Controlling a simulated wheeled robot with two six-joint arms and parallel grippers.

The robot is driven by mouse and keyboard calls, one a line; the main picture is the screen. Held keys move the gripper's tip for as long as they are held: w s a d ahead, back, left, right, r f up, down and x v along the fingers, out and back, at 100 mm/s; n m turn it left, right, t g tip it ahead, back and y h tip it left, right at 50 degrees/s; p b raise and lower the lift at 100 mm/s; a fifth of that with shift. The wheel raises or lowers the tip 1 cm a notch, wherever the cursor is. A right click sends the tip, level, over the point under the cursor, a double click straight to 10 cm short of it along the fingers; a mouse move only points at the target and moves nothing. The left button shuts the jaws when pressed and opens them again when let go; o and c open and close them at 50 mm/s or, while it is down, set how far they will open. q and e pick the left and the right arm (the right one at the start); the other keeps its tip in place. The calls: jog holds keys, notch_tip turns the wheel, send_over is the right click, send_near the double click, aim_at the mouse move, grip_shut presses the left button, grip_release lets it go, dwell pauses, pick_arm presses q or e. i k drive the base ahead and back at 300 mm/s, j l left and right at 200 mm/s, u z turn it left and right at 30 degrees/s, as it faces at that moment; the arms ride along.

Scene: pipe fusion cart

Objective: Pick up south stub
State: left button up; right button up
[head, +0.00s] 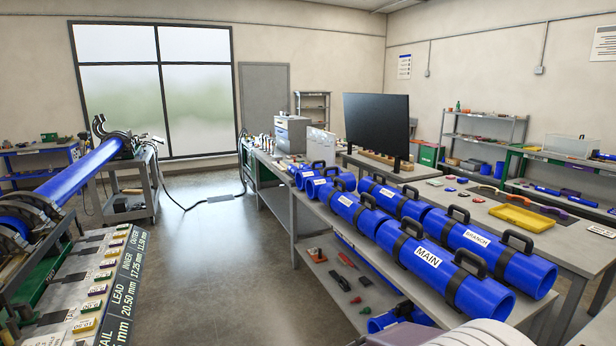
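Several blue pipe pieces with black handles lie on the grey table at the right. The front long one is labelled MAIN (437,267) and the one beside it BRANCH (488,245). Further back on the same table are shorter blue pieces, including a labelled one (346,206) and a smaller one (312,184). Their labels are too small to read, so I cannot tell which piece is the south stub. Neither of my grippers shows; only a pale rounded part, likely of my arm, is at the bottom edge.
The grey table (309,207) has a lower shelf with tools and blue pipe pieces. A long blue pipe (88,168) sits in clamps at the left. A sloped board (97,282) with small tags stands at front left. Open floor (222,252) lies between.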

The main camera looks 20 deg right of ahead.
aim_at(302, 176)
jog(key=i+l+z, duration=0.3)
jog(key=i+z, duration=0.15)
jog(key=i, duration=1.05)
jog(key=i+j+z, duration=0.2)
jog(key=i+z, duration=0.25)
jog(key=i, duration=1)
jog(key=u, duration=1.7)
jog(key=z, duration=1.65)
jog(key=i+j+u, duration=0.25)
jog(key=i, duration=0.2)
